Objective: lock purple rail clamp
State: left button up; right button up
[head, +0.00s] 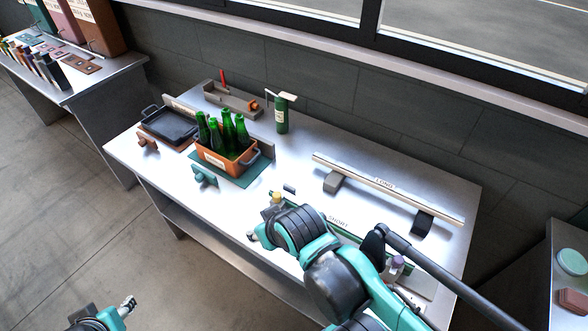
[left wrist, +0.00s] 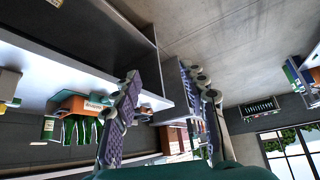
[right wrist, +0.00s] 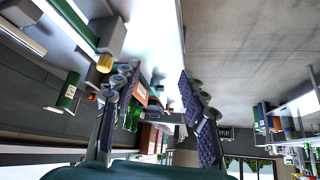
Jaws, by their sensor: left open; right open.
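A small post with a purple top (head: 397,263) stands near the right end of the rail marked SHORT (head: 340,222); my right arm hides much of that area. I cannot tell whether this is the clamp or whether it is locked. A yellow knob (head: 276,197) stands at the rail's left end and also shows in the right wrist view (right wrist: 105,63). My right gripper (head: 254,236) is open and empty over the bench's front edge, left of the purple top; its fingers show in the right wrist view (right wrist: 158,90). My left gripper (head: 128,304) is open and empty, off the bench's front left (left wrist: 165,95).
The rail marked LONG (head: 390,188) lies on two blocks at the back right. An orange crate (head: 213,162) of green bottles, a dark tray (head: 168,127), a fixture with a red lever (head: 223,78) and a green cylinder (head: 282,115) occupy the left half.

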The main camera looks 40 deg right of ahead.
aim_at(398, 260)
jog(key=k+z, duration=0.1)
jog(key=z, duration=1.65)
jog(key=k+l, duration=0.6)
jog(key=l, duration=0.2)
